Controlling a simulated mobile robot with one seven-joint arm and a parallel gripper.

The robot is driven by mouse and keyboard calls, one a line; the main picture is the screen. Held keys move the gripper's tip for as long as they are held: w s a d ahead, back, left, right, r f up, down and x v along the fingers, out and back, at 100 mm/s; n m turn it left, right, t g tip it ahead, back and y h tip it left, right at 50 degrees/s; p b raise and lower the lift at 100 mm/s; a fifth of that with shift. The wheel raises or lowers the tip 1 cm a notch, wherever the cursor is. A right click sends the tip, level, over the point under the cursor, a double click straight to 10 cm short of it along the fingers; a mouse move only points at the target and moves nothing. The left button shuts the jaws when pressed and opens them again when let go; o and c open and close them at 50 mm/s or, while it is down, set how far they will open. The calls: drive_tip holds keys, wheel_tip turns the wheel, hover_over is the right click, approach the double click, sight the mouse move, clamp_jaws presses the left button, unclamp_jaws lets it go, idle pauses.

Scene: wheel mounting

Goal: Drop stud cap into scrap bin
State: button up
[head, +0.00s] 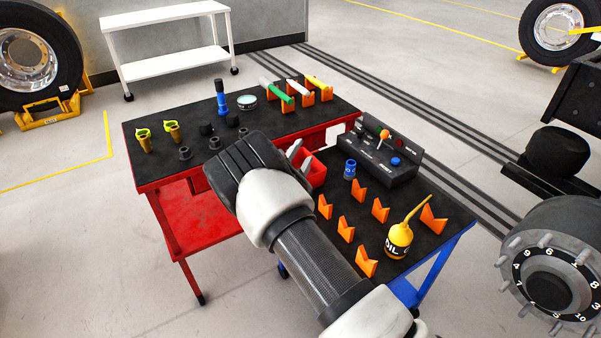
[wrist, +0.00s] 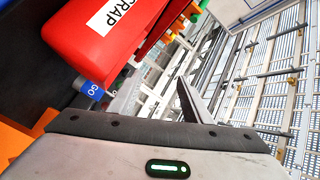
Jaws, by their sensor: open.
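The red scrap bin (head: 316,173) is partly hidden behind my gripper in the head view. In the wrist view the bin (wrist: 92,28) is large at the upper left, with a white SCRAP label. My gripper (head: 299,154) is open just at the bin's left side in the head view. I see nothing held between the fingers. Several small dark caps or sockets stand on the red cart's black top, one of them a dark piece (head: 185,154) left of my gripper. I cannot tell which is the stud cap, or whether it is inside the bin.
The red cart (head: 180,225) holds a blue-handled tool (head: 221,98) and orange holders. A wheel hub (head: 553,272) is at right.

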drive_tip(key=p+v, duration=0.2)
drive_tip(key=v, duration=1.4)
drive_tip(key=shift+s+a, duration=0.2)
drive_tip(key=shift+s, duration=0.1)
